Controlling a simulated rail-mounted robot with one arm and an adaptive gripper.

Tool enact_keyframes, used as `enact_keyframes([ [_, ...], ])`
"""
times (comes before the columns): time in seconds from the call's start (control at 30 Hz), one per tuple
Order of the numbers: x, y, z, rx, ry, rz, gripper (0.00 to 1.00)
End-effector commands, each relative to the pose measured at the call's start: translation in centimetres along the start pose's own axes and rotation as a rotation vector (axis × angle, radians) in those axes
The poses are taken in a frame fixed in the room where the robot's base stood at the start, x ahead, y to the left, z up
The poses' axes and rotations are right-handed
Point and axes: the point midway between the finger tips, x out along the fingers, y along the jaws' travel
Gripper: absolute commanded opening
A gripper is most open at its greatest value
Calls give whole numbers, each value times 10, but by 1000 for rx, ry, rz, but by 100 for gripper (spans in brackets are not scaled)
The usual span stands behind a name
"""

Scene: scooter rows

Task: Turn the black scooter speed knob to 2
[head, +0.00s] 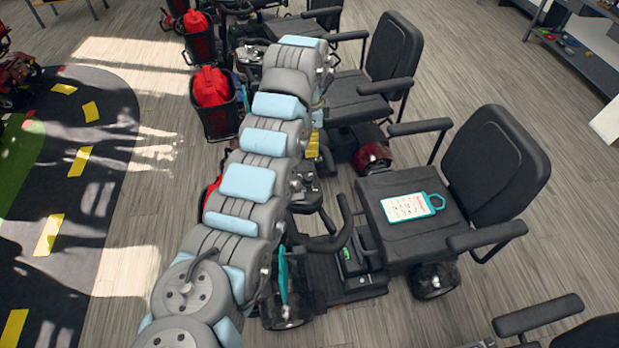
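The nearest scooter has a black seat (425,225), a black backrest (497,168) and a dark deck (345,285). I take it as the black scooter, though its body colour is partly hidden. Its dark tiller and handlebar (325,238) stand left of the seat, partly covered by my arm. I cannot make out the speed knob or its setting. My arm runs up across the front of the scooters and bends over at its top. My gripper does not show; the arm links seem to hide it.
A white card with a teal handle (411,206) lies on the nearest seat. More scooters stand behind, one with a red rear cover (372,157). Red bags (211,88) sit in front baskets. A road-pattern mat (70,160) lies left. A dark shelf (575,60) stands at right.

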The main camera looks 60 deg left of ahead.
Motion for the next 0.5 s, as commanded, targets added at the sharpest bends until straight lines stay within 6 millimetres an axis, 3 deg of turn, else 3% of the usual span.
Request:
enact_keyframes([
  [0.5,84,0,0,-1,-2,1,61],
])
